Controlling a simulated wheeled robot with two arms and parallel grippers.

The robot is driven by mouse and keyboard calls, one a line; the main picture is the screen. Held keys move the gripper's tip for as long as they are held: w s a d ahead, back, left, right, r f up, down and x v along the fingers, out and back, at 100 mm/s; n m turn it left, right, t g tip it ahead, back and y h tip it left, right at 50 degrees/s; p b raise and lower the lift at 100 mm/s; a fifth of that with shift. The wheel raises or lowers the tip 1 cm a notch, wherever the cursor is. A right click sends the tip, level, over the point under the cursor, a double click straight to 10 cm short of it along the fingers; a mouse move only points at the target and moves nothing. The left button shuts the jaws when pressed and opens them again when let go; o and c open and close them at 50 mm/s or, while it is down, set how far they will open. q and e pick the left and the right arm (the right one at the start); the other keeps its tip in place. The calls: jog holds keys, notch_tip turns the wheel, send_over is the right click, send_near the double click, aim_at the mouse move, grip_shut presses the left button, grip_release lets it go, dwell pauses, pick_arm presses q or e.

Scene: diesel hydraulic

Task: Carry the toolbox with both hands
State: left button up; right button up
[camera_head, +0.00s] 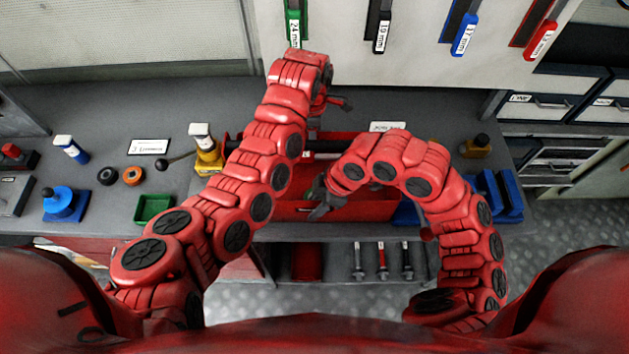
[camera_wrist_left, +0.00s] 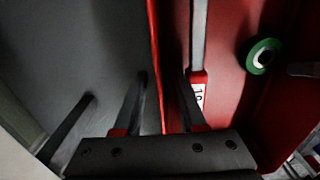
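The red open toolbox (camera_head: 372,208) sits on the grey workbench, with a dark bar handle (camera_head: 325,146) across it. In the left wrist view its thin red wall (camera_wrist_left: 155,45) runs between the two dark fingers of my left gripper (camera_wrist_left: 164,78). These fingers are apart, one on each side of the wall. In the head view that gripper is at the toolbox's far side, partly hidden by my arm. My arms hide much of the toolbox.
Inside the toolbox are a green tape roll (camera_wrist_left: 262,56) and a labelled tool (camera_wrist_left: 198,88). A green bin (camera_head: 153,208) and a blue item (camera_head: 64,204) stand left; blue holders (camera_head: 497,197) stand right. Wrenches (camera_head: 463,35) hang behind. Tools lie on the shelf below.

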pick_arm(q)
jog(key=shift+f, duration=0.4)
pick_arm(e)
jog(key=shift+a+f, duration=0.1)
jog(key=shift+f, duration=0.25)
pick_arm(q)
grip_shut()
pick_arm(e)
grip_shut()
pick_arm(q)
jog(key=shift+w+r, duration=0.1)
pick_arm(e)
jog(key=shift+r, duration=0.1)
dwell(0.5)
